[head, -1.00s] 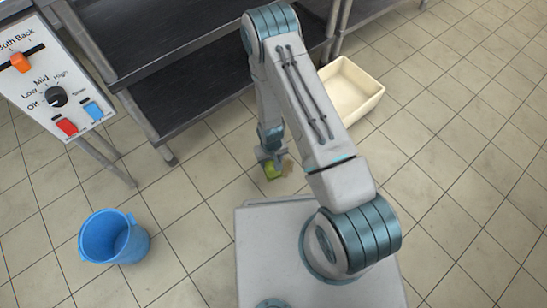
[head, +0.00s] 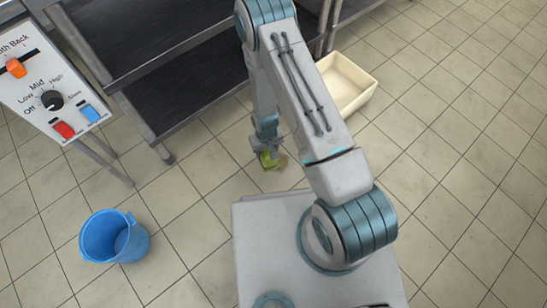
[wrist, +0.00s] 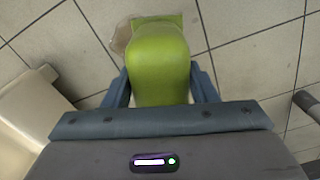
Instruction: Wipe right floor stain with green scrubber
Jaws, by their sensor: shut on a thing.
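My gripper (head: 267,148) points down near the tiled floor in the head view and is shut on the green scrubber (head: 267,160). In the wrist view the green scrubber (wrist: 158,62) sits between the two fingers of my gripper (wrist: 160,85). A brownish floor stain (head: 281,160) shows just to the right of the scrubber in the head view. In the wrist view the stain (wrist: 121,36) shows at the scrubber's far end, partly hidden under it. I cannot tell whether the scrubber is touching the floor.
A blue bucket (head: 114,238) stands on the floor at left. A cream tub (head: 347,84) stands at the right, behind my arm. Steel shelving (head: 180,80) is at the back, and a control panel (head: 45,88) at far left. The floor at right is clear.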

